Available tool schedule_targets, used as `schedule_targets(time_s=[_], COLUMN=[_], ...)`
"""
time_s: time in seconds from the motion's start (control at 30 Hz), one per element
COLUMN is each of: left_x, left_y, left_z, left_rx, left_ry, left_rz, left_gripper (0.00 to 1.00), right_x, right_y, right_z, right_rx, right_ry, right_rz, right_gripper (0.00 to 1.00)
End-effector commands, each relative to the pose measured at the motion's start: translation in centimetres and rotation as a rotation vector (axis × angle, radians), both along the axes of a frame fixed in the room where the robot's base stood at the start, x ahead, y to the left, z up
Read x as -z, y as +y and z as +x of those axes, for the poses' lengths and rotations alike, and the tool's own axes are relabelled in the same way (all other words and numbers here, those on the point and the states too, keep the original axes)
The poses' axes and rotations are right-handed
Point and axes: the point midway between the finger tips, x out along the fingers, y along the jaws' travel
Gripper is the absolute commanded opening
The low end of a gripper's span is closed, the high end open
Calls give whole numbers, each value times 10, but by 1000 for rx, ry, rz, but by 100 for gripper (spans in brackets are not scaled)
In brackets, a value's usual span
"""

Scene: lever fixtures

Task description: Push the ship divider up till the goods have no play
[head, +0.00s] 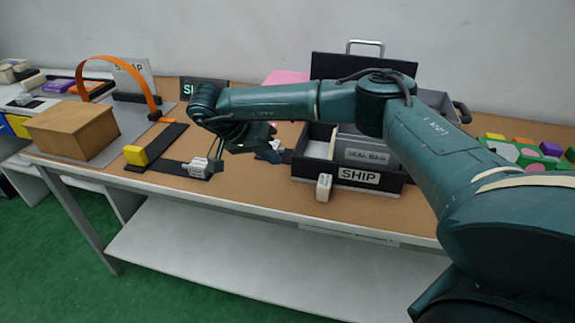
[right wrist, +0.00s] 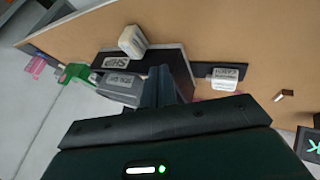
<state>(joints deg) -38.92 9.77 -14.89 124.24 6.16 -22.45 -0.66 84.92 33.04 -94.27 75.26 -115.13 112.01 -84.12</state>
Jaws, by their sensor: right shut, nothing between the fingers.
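The black ship box (head: 301,170), labelled SHIP, stands on the table right of centre; it also shows in the right wrist view (right wrist: 183,72). Inside it lies a grey item labelled SEAL BAG (head: 366,155), which also shows in the wrist view (right wrist: 118,84). A small white block (head: 324,187) sits at the box's front edge, also in the wrist view (right wrist: 132,41). Which part is the divider I cannot tell for sure. My left gripper is not in view.
Left of the box are a white labelled block (head: 198,169) on a black rail, a yellow block (head: 136,155), a brown box (head: 73,130) and an orange arch (head: 120,66). Coloured blocks (head: 528,150) lie at the right. The front table strip is mostly clear.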

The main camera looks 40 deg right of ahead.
Motion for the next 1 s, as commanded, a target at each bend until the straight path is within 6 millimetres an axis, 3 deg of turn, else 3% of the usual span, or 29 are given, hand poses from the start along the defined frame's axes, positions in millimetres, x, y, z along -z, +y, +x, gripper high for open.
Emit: schedule_targets(time_s=[0.43, 0.7, 1.0], left_x=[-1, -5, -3], left_y=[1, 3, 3], left_z=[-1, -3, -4], left_rx=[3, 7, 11], left_ry=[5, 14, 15], left_rz=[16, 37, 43], left_gripper=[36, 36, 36], right_x=[74, 70, 71], right_y=[-54, -75, -77], right_z=[-12, -38, -42], right_rx=[4, 1, 1], right_ry=[3, 1, 1], right_rz=[4, 5, 5], right_gripper=[0, 0, 0])
